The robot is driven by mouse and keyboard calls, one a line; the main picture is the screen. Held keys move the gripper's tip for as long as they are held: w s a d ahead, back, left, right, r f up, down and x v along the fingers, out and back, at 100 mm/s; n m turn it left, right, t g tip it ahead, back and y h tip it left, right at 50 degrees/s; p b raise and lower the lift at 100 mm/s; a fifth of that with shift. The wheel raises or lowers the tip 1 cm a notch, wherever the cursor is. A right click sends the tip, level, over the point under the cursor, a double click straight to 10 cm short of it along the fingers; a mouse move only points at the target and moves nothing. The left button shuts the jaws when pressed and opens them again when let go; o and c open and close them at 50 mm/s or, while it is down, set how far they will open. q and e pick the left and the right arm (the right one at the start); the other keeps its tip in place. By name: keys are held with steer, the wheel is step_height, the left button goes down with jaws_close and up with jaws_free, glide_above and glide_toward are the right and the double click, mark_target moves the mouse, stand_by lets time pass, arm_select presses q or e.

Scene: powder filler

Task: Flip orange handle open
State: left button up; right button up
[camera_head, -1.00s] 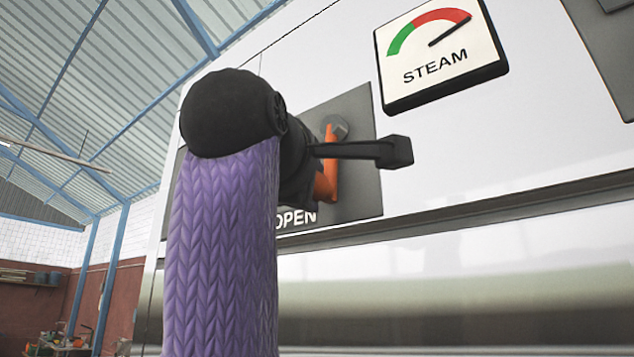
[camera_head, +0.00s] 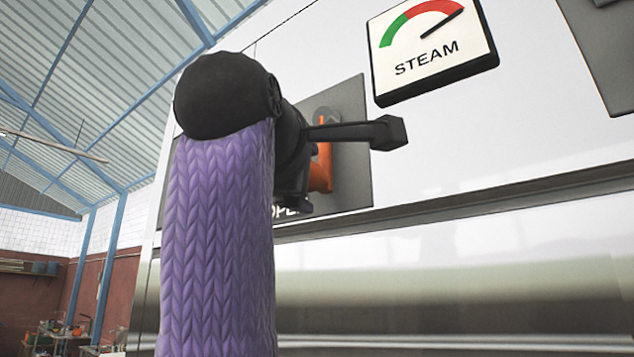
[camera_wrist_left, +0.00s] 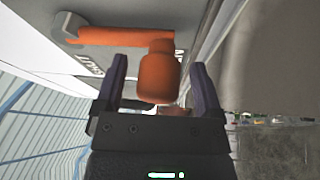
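The orange handle (camera_head: 323,170) is on a grey panel (camera_head: 352,160) on the white machine front, with a partly covered "OPEN" label below it. In the left wrist view its orange arm runs from a grey pivot to a rounded orange knob (camera_wrist_left: 158,78). My left gripper (camera_wrist_left: 158,64) is open, with one dark purple finger on each side of the knob. Visible gaps separate the fingers from the knob. In the head view my left gripper (camera_head: 300,175) is close to the handle and hides part of it; its fingers are hard to make out. My right gripper is not in view.
A steam gauge (camera_head: 432,50) is above and right of the handle. A long metal ledge (camera_head: 480,203) runs below the panel. Another grey panel (camera_head: 600,50) is at the top right. Open hall space lies left of the machine.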

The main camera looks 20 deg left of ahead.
arm_select(q)
steer(key=s+f+b, duration=0.1)
steer(key=s+b, duration=0.3)
steer(key=s, duration=0.5)
steer(key=shift+s+d, duration=0.25)
steer(key=shift+s, duration=0.15)
